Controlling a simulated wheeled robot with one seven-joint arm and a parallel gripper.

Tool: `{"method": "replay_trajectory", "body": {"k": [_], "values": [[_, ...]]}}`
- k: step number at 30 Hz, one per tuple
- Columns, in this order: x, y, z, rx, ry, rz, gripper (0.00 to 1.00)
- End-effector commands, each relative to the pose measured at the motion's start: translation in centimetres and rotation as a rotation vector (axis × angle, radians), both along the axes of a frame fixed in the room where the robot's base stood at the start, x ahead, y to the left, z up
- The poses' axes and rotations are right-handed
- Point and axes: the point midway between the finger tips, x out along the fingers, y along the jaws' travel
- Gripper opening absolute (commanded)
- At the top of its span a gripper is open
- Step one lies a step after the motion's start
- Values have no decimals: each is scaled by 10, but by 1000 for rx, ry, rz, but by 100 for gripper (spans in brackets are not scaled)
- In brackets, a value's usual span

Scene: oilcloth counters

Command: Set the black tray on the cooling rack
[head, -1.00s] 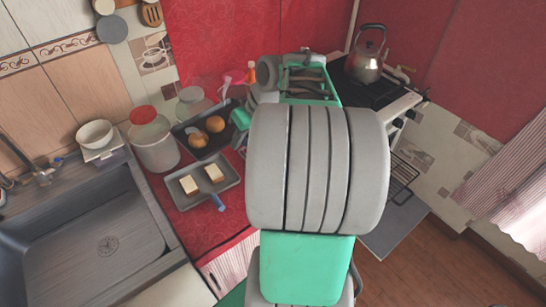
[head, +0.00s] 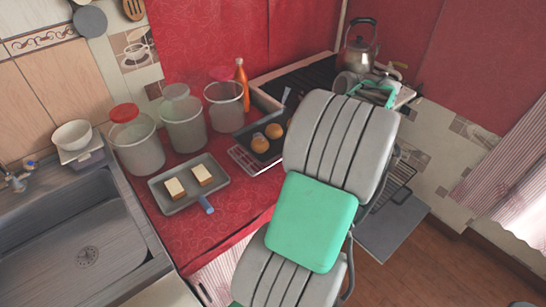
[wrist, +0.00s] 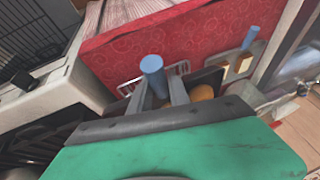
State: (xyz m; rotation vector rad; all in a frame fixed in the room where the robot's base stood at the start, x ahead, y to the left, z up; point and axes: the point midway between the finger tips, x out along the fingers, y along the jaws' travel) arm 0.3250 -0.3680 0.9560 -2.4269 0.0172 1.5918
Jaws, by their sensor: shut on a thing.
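The black tray (head: 280,146) holds two round buns (head: 260,143) and is over the cooling rack (head: 240,160), whose pale wire edge shows at the tray's left side. I cannot tell whether the tray touches the rack. In the wrist view the black tray (wrist: 209,77) is partly hidden behind my gripper, and the rack (wrist: 127,86) shows beside it. My gripper (wrist: 158,88) is shut on the tray's blue handle (wrist: 152,64). In the head view my arm hides the gripper and the tray's right part.
A grey tray (head: 160,191) with two pale blocks and a blue handle lies to the left. Three clear jars (head: 184,125) and an orange bottle (head: 241,84) stand behind. The stove with a kettle (head: 358,55) is at the right back, the sink (head: 80,235) at left.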

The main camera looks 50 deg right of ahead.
Motion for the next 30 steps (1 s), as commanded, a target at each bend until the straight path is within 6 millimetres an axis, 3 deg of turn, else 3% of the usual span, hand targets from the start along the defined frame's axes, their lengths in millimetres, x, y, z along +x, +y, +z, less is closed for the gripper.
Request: {"method": "replay_trajectory", "body": {"k": [6,12,17,22,28,29,30], "values": [[54,8,-27,3,1,4,0],[83,10,-63,0,-1,0,0],[94,11,-77,0,-2,0,0],[96,12,-106,2,-1,-2,0],[96,11,-110,-2,-2,-1,0],[96,12,-112,1,1,-2,23],[95,12,-112,1,1,-2,26]]}}
